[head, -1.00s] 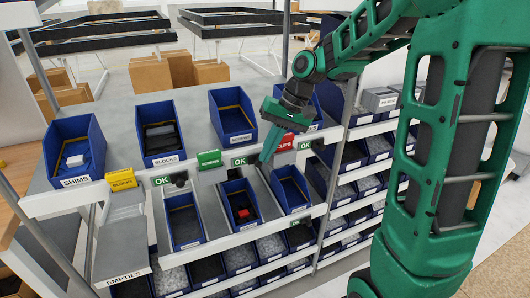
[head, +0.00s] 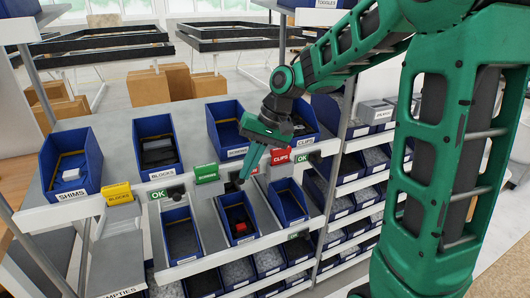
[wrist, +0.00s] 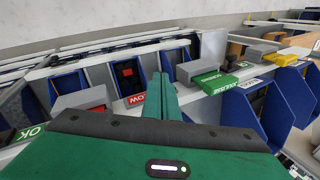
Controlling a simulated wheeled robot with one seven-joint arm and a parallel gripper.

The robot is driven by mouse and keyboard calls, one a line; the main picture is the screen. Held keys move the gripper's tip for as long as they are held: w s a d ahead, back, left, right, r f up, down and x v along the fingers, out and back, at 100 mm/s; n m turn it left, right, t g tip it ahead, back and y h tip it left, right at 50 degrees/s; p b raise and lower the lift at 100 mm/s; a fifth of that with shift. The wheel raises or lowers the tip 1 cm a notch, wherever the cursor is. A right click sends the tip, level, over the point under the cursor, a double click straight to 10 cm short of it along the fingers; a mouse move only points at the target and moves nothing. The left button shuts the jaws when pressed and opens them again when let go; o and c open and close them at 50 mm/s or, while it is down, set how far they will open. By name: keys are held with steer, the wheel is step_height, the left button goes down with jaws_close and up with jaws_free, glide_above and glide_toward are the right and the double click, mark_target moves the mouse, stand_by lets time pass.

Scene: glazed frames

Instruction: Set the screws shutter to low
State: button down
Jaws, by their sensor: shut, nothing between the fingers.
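My gripper (head: 240,182) is shut and empty, pointing down at the shelf's front rail between the green tag (head: 206,173) and the red CLIPS tag (head: 280,157). The green tag's text is too small to read surely; it also shows in the wrist view (wrist: 215,82). In the wrist view, a red LOW plate (wrist: 137,98) shows just left of my fingers, between the red and green tags. In the head view my fingers hide that spot. I cannot tell whether they touch the shutter. Green OK plates show beside the yellow tag (head: 158,194) and the CLIPS tag (head: 300,158).
A yellow tag (head: 118,193) hangs at the left. Blue bins for shims (head: 70,160), blocks (head: 157,148) and others stand behind the rail. Lower bins, one with a red item (head: 239,224), lie below my fingers. A shelf post stands close right of my gripper.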

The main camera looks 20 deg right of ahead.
steer(key=d+v, duration=0.1)
steer(key=v, duration=1.2)
steer(key=shift+d, duration=0.35)
steer(key=shift+s+f, duration=0.15)
